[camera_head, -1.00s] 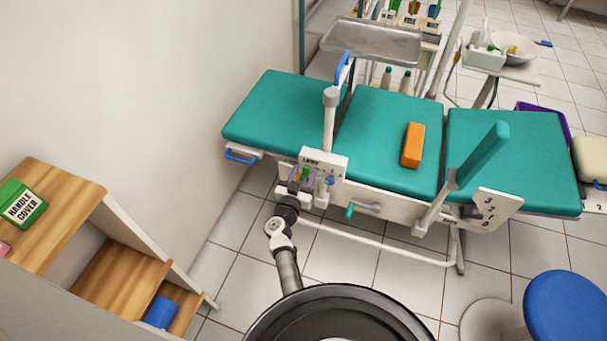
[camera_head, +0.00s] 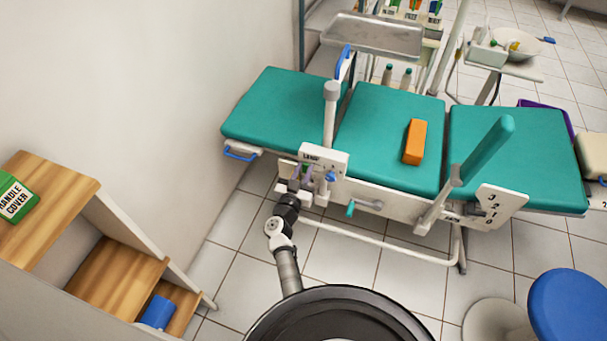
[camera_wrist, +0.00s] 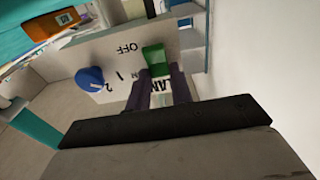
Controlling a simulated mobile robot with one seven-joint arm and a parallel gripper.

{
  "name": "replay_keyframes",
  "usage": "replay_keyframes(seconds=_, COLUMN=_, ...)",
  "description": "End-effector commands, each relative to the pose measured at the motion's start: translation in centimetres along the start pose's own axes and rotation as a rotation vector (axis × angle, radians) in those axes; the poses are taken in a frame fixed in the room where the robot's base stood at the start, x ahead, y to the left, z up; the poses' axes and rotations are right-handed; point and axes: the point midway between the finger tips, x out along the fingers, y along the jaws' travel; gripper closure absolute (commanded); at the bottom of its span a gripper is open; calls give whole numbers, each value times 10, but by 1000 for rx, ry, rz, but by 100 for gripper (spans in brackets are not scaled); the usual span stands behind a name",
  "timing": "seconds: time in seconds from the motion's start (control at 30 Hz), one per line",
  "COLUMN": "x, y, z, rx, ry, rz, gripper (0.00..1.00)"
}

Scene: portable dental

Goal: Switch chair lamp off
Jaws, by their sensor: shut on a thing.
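The chair's white control panel (camera_head: 336,160) is on the near side of the teal dental chair, marked "LAMP". In the wrist view the panel (camera_wrist: 120,55) shows "OFF" and the numbers 1 and 2, upside down. A green switch (camera_wrist: 154,58) sticks out beside the lettering, and a blue knob (camera_wrist: 90,78) is to its left. My gripper (camera_head: 302,175) is at the panel's left end. In the wrist view my gripper's two dark fingers (camera_wrist: 160,82) are shut on the green switch. They hide its lower part and part of the word.
The teal chair (camera_head: 390,130) carries an orange block (camera_head: 415,142). A teal-tipped lever (camera_head: 350,208) juts out below the panel. A wooden shelf unit (camera_head: 115,275) stands to the left, and a blue stool (camera_head: 567,303) to the right.

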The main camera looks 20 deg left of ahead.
Motion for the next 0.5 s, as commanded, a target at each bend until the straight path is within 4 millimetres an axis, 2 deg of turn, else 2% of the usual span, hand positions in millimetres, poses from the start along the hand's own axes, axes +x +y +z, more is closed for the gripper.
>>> replay_keyframes(seconds=0.03, x=-1, y=1, z=10, rx=-2, ry=27, rz=2, gripper=100)
replay_keyframes(seconds=0.5, x=-4, y=1, z=16, rx=0, ry=257, rz=3, gripper=100)
